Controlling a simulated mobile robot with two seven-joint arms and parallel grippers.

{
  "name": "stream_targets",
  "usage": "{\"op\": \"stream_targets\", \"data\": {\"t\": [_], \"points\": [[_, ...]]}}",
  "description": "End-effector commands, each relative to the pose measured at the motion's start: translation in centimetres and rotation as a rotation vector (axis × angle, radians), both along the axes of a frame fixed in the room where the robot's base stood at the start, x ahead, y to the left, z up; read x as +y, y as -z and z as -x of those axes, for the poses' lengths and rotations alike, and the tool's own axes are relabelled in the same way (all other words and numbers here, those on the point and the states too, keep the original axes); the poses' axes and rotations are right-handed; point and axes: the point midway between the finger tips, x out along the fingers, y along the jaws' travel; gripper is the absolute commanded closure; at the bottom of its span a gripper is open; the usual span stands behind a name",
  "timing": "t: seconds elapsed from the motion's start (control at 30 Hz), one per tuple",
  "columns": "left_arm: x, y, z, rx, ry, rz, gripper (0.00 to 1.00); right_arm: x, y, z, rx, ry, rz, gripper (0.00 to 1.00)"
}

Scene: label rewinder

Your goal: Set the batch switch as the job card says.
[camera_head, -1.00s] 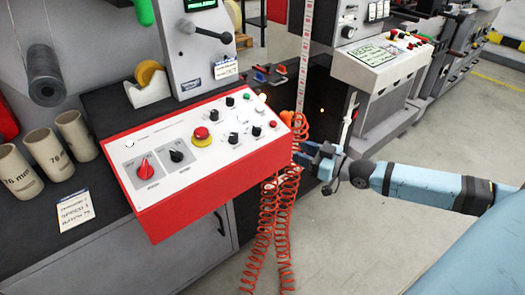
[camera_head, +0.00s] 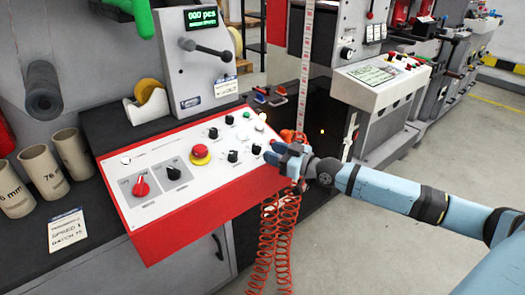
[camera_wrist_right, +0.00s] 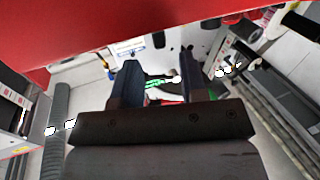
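The control panel (camera_head: 150,209) is a sloped white face in a red housing. It has a red rotary switch (camera_head: 141,186) at the left, a black one (camera_head: 173,171) beside it and several small black knobs (camera_head: 232,156). Their labels are too small to read, so I cannot tell which is the batch switch. The job card (camera_head: 68,230) on the bench at left seems to read speed 1, batch 75. My right gripper (camera_head: 277,153) is at the panel's right end. Its fingers stand apart and empty in the right wrist view (camera_wrist_right: 162,88). My left gripper is out of view.
A red emergency stop (camera_head: 200,152) sits on the panel. A display (camera_head: 201,18) reading 000 pcs and a lever (camera_head: 207,50) stand behind it. A coiled orange hose (camera_head: 268,235) hangs below my right gripper. Cardboard cores (camera_head: 40,173) stand at left.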

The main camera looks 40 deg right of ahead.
Motion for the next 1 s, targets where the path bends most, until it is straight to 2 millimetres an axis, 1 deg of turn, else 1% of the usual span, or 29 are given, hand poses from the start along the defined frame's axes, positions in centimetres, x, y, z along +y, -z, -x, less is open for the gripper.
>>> {"op": "stream_targets", "data": {"t": [0.03,0.1,0.3,0.43,0.67,0.7,0.77,0.8,0.83,1.0], "points": [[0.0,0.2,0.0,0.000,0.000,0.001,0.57,0.3,0.0,-0.8,-0.004,0.001,-0.004,0.61],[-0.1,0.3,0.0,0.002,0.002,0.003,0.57,0.8,-0.1,-1.6,-0.003,-0.001,-0.002,0.61],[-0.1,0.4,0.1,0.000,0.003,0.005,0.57,1.5,0.0,-3.3,-0.001,0.000,-0.003,0.61],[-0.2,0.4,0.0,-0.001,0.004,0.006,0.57,1.7,0.0,-3.7,0.000,-0.001,-0.001,0.61],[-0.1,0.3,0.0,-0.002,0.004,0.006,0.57,1.7,0.0,-3.8,0.000,-0.001,0.000,0.61],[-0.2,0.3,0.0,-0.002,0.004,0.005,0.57,1.7,0.0,-3.7,0.000,-0.001,-0.001,0.65],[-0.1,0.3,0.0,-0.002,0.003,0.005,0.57,1.7,0.0,-3.8,0.000,-0.001,-0.001,0.79],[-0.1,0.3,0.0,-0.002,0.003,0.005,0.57,1.7,0.0,-3.7,0.000,-0.001,-0.001,0.88],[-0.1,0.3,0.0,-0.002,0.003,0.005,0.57,1.7,0.0,-3.7,0.000,-0.001,-0.001,0.95],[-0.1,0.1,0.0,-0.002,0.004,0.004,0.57,1.7,-0.1,-3.7,0.001,0.001,-0.002,0.96]]}}
